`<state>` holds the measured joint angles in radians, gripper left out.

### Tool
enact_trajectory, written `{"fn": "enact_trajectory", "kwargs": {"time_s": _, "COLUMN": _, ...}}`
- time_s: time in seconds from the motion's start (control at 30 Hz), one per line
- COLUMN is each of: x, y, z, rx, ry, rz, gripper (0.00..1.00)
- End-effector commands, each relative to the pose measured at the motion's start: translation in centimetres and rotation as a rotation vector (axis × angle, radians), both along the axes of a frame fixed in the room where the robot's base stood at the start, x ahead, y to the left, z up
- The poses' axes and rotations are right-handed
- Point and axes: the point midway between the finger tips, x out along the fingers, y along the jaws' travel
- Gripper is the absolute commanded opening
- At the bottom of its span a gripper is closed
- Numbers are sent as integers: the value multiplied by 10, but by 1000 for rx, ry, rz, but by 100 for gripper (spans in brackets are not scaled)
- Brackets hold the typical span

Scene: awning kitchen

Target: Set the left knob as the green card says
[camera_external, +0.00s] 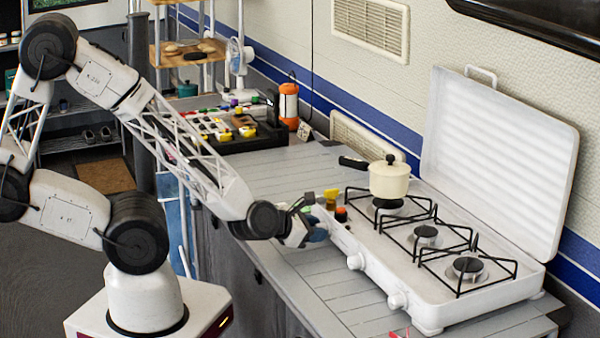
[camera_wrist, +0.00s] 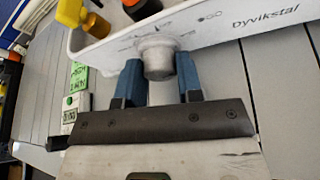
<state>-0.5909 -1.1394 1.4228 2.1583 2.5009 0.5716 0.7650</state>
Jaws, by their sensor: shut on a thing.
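The left knob (camera_wrist: 157,58) is a pale round knob on the front of the white stove (camera_external: 380,258). My gripper (camera_wrist: 160,80) has its blue fingers on either side of this knob and is shut on it. In the external view my gripper (camera_external: 318,232) is at the stove's near-left front corner and hides the knob. The green card (camera_wrist: 79,77) lies left of the gripper in the wrist view, with dark handwriting too small and slanted to read surely. Marks are printed on the panel around the knob, but I cannot tell the knob's setting.
Two more knobs, a middle one (camera_external: 355,261) and a right one (camera_external: 397,300), sit along the stove's front. A cream pot (camera_external: 389,181) stands on the left burner. A yellow object (camera_external: 331,197) and an orange-topped one (camera_external: 341,213) are on the stove's left end.

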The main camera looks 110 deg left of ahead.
Motion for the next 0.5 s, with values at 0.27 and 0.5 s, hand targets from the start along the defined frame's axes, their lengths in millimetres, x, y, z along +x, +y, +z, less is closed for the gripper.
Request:
{"fn": "enact_trajectory", "kwargs": {"time_s": 0.27, "x": -1, "y": 1, "z": 1, "rx": -29, "ry": -33, "rz": 1, "gripper": 10}}
{"fn": "enact_trajectory", "kwargs": {"time_s": 0.5, "x": -1, "y": 1, "z": 0, "rx": -104, "ry": -108, "rz": 0, "gripper": 10}}
